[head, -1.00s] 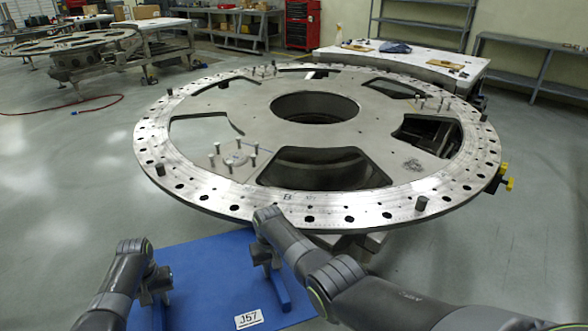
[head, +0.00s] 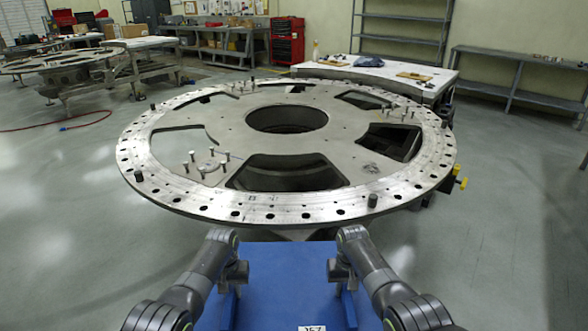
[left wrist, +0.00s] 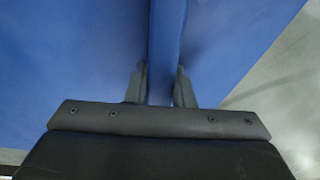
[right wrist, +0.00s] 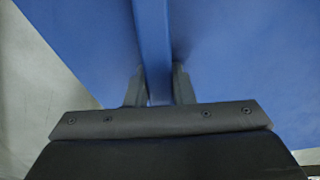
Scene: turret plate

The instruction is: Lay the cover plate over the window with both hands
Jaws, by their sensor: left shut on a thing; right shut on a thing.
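The blue cover plate (head: 285,280) is a flat sheet held level by its two upright blue handles, in front of the turret plate (head: 205,205). My left gripper (head: 236,274) is shut on the left handle (left wrist: 166,45), seen between the fingers in the left wrist view. My right gripper (head: 338,272) is shut on the right handle (right wrist: 152,45), seen likewise in the right wrist view. The turret plate has several openings; the nearest window (head: 285,174) is uncovered, beyond the cover plate. The cover plate's near edge is cut off by the frame.
Upright pins stand on the ring, including one at front right (head: 372,200) and one at front left (head: 138,175). A cluster of pins (head: 205,165) stands left of the nearest window. A yellow fitting (head: 461,183) juts out at the right. Open floor lies on both sides.

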